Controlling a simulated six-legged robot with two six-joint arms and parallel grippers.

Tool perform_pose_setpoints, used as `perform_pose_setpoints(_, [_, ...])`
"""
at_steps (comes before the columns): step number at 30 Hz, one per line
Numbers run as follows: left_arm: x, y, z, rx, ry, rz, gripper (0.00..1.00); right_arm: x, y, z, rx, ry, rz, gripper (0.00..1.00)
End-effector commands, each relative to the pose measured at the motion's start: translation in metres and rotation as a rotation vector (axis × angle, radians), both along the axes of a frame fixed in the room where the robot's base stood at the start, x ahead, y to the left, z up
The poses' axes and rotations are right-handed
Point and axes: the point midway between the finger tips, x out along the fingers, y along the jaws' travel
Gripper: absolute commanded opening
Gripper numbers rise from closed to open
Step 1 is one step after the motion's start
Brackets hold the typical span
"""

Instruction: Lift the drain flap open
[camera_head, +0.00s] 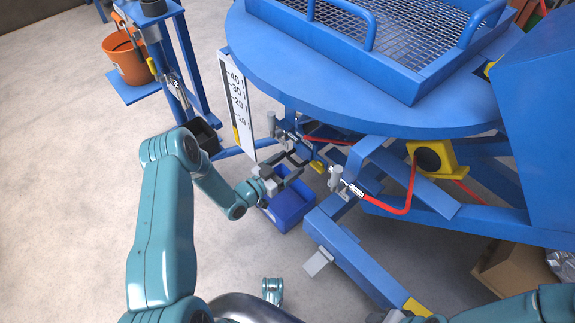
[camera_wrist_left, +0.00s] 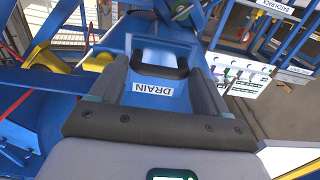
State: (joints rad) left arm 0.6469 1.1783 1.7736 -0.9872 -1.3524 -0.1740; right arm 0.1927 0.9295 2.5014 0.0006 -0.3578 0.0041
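The blue drain flap (camera_wrist_left: 155,92) fills the space between my left gripper's fingers in the left wrist view. It bears a white DRAIN label, upside down there, and a black handle (camera_wrist_left: 160,66). My left gripper (camera_wrist_left: 158,64) is open, one finger on each side of the flap and handle. Contact with the handle cannot be told. In the head view my left gripper (camera_head: 298,164) reaches under the round blue platform, above a blue bin (camera_head: 287,208). The flap is not clear there.
The blue round platform (camera_head: 300,68) with its mesh tray overhangs the work spot. A white level scale (camera_head: 238,104) hangs left of the gripper. An orange bucket (camera_head: 126,60) is far left. Left floor is free.

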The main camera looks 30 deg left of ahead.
Motion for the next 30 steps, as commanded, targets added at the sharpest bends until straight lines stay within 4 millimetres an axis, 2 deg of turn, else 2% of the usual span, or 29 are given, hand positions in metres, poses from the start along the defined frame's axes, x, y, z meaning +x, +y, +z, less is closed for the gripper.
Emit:
perform_pose_setpoints(5, [-0.001, -0.002, 0.001, 0.002, 0.012, -0.005, 0.21, -0.001, 0.0, 0.003, 0.0, 0.002, 0.002, 0.46])
perform_pose_setpoints(11, [-0.005, -0.001, 0.01, 0.025, 0.076, -0.007, 0.21, -0.003, 0.003, 0.017, 0.002, 0.006, 0.012, 0.46])
perform_pose_setpoints(30, [-0.019, 0.002, 0.054, 0.206, 0.592, -0.01, 0.21, -0.009, 0.008, 0.097, 0.006, 0.015, 0.033, 0.46])
